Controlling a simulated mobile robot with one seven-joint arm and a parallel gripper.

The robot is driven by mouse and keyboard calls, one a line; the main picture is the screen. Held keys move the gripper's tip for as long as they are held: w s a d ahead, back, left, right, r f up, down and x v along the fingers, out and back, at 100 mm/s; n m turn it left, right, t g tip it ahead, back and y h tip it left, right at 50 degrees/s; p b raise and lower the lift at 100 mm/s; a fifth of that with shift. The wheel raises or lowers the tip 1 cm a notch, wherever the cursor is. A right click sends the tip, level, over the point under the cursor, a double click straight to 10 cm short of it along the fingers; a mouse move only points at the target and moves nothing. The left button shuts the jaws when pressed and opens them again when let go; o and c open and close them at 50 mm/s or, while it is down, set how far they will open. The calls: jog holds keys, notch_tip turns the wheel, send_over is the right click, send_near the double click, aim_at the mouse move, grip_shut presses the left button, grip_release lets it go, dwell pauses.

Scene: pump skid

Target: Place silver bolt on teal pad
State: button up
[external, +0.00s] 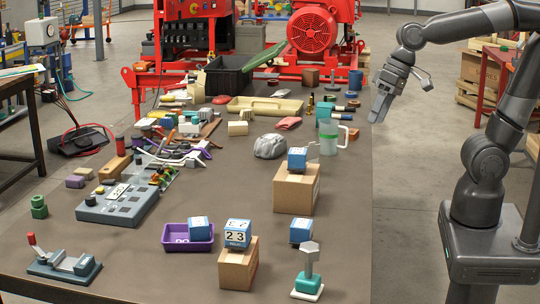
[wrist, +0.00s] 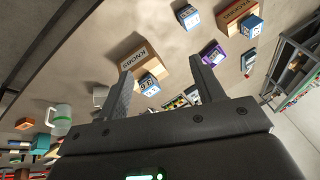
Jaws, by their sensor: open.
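A silver hex-headed bolt (external: 309,249) stands upright at the front right of the table in the external view. I cannot pick out either in the wrist view. My gripper (external: 379,110) is open and empty, raised beyond the table's right edge, well behind and above the bolt. Both open fingers show in the wrist view (wrist: 160,66), with nothing between them.
A cardboard box (external: 296,192) with a blue cube on top stands behind the bolt. A smaller box (external: 238,270) carries another cube. A loose blue cube (external: 301,231) and a purple tray (external: 188,245) are close by. A green-and-clear mug (external: 329,138) stands farther back.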

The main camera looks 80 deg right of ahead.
jog(key=s+d+n+t+h, duration=0.1)
jog(key=s+d+n, duration=0.2)
jog(key=s+d, duration=0.3)
jog(key=shift+s+d+f+n+h, duration=0.2)
jog(key=shift+s+f+n+h, duration=0.15)
jog(key=shift+s+n+h, duration=0.1)
dwell(0.8)
